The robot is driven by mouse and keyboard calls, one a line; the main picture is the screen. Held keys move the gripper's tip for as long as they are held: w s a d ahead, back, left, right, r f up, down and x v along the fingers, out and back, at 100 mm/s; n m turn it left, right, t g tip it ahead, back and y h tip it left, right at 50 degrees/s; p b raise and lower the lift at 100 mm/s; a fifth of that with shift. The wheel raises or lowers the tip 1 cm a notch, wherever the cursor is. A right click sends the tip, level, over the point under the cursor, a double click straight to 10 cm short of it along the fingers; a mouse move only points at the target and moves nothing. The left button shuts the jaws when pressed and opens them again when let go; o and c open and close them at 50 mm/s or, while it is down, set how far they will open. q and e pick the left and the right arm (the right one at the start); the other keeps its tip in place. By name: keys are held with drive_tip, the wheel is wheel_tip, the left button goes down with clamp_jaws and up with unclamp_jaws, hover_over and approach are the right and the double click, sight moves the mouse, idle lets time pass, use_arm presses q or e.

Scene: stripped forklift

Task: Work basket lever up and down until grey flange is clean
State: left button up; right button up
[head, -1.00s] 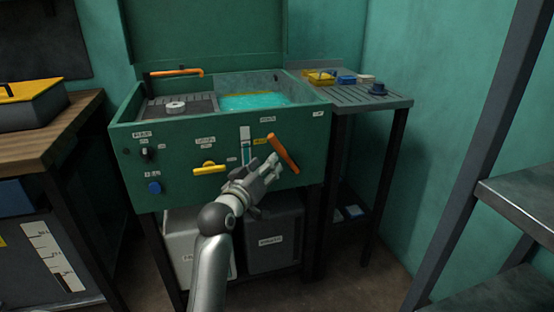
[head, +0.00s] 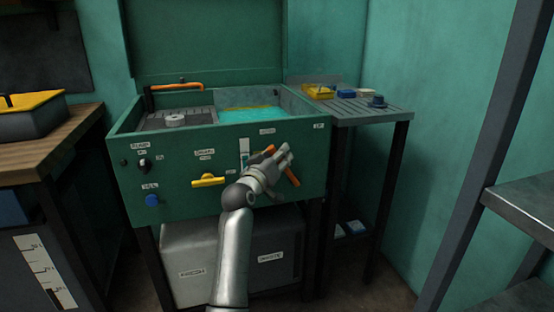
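A grey ring-shaped flange (head: 175,120) lies on a dark slatted drainer or basket (head: 151,122) in the left part of the green washing tank (head: 135,187). Turquoise liquid (head: 250,119) fills the right part. An orange lever (head: 293,180) slants down to the right on the tank's front panel. My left gripper (head: 287,153) is at the lever, its fingers pointing up and right. The gripper hides the middle of the lever. I cannot tell whether the fingers grip it. My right gripper is not in view.
A yellow handle (head: 208,181) and a blue knob (head: 152,201) are on the front panel. An orange spout (head: 176,87) is at the tank's back left. A side shelf (head: 350,111) holds small items. A metal rack (head: 520,205) stands at the right.

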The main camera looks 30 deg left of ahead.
use_arm(q)
clamp_jaws()
idle(0.3)
